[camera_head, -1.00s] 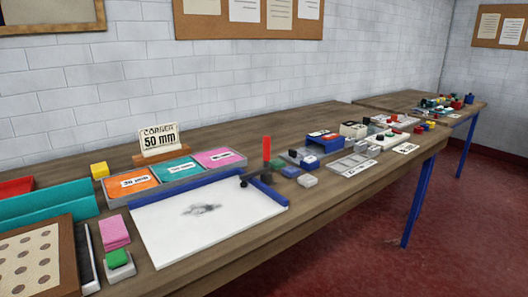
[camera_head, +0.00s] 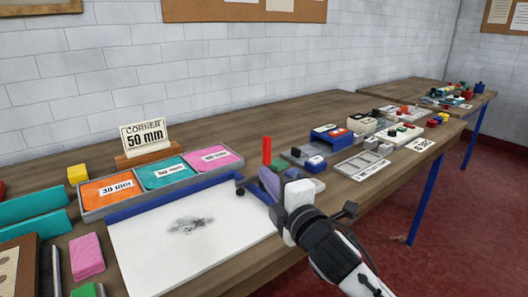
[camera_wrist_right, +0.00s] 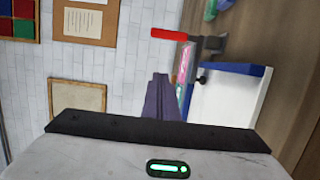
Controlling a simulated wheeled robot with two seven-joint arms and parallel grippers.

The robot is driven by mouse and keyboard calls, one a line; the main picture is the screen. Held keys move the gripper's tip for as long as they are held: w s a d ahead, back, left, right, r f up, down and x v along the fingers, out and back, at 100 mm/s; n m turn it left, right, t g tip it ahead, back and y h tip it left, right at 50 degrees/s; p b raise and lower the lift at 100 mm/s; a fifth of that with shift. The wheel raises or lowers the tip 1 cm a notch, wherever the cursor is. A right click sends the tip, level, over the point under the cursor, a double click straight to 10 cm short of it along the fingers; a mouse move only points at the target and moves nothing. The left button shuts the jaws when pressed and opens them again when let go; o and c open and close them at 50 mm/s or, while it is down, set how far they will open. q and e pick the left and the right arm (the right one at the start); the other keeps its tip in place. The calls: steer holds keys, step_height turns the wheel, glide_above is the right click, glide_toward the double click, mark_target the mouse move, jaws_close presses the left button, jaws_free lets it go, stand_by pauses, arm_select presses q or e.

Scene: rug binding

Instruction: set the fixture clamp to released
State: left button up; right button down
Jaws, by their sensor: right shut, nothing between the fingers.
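The fixture clamp shows as an upright red handle (camera_head: 267,150) at the right back corner of the white board (camera_head: 190,235). Its dark lower part is mostly hidden behind my right gripper in the head view. In the right wrist view, which is turned sideways, the red handle (camera_wrist_right: 169,34) joins a dark clamp body (camera_wrist_right: 208,43). My right gripper (camera_head: 266,180) is shut and empty, in front of the clamp in the head view. Its closed fingers (camera_wrist_right: 159,82) appear apart from the handle in the wrist view. My left gripper is not in view.
A grey tray (camera_head: 86,215) of orange, teal and pink cards stands behind the board, along the blue fence (camera_head: 165,197). A "CORNER 50 mm" sign (camera_head: 144,134) stands behind. Small blocks and a grey slotted tray (camera_head: 362,166) lie right of the clamp.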

mark_target(266, 153)
steer(key=w, duration=1.1)
steer(key=shift+w+a, duration=0.25)
steer(key=shift+a, duration=0.05)
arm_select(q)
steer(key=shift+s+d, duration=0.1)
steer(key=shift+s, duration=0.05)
arm_select(e)
steer(key=shift+d, duration=0.1)
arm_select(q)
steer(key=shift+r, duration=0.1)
arm_select(e)
steer(key=shift+w+d+r+m+p, duration=0.15)
steer(key=shift+m+p, duration=0.15)
steer(key=shift+p, duration=0.3)
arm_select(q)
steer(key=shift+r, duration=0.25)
